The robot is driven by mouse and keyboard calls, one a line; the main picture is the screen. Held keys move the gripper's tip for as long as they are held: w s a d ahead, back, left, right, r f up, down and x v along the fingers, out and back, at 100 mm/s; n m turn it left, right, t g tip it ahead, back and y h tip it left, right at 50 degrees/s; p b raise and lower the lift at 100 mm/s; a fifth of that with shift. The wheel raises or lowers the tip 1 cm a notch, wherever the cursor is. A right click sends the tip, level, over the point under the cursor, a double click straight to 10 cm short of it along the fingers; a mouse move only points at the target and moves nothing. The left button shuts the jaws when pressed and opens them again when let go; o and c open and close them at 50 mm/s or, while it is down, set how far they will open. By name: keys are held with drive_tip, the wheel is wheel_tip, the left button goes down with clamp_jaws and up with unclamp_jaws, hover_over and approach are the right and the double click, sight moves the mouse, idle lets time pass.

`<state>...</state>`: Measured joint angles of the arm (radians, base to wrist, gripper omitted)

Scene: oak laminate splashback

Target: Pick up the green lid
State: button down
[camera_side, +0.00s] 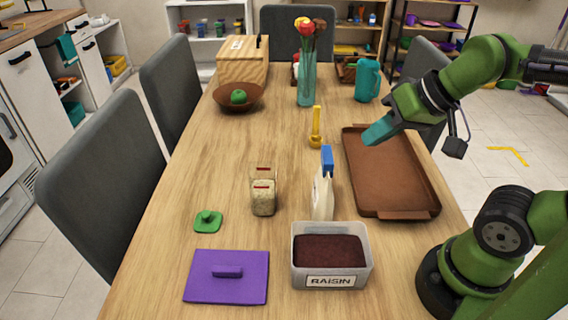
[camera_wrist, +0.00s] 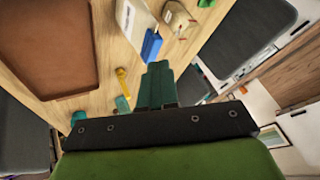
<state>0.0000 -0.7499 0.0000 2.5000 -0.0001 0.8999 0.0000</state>
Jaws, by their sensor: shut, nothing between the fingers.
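The green lid (camera_side: 208,221) is a small square with a round knob. It lies flat on the table at the left front, just behind the purple lid. In the wrist view a small green patch at the top edge (camera_wrist: 205,3) appears to be the same lid, mostly cut off. My gripper (camera_side: 368,138) is high at the right, over the far part of the brown tray and well away from the green lid. Its teal fingers, also in the wrist view (camera_wrist: 157,78), are closed together with nothing between them.
The purple lid (camera_side: 226,277), raisin box (camera_side: 333,281), blue-capped carton (camera_side: 323,196) and glass jar (camera_side: 263,196) stand around the front. The brown tray (camera_side: 389,179) lies at the right, beside a yellow object (camera_side: 315,130). The table's left middle is clear.

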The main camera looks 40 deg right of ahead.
drive_tip(key=c, duration=1.8)
unclamp_jaws()
drive_tip(key=o, duration=1)
drive_tip(key=shift+c, duration=0.2)
drive_tip(key=n+g+h, duration=0.2)
drive_tip(key=n+g, duration=0.2)
drive_tip(key=g, duration=0.1)
hover_over(205, 213)
drive_tip(key=s, duration=0.3)
wheel_tip(205, 213, down, 6)
drive_tip(key=w+f, duration=0.1)
drive_tip(key=f, duration=0.4)
drive_tip(key=w+f, duration=0.1)
drive_tip(key=f, duration=1)
drive_tip(key=shift+w+f, duration=0.35)
drive_tip(key=shift+w, duration=0.05)
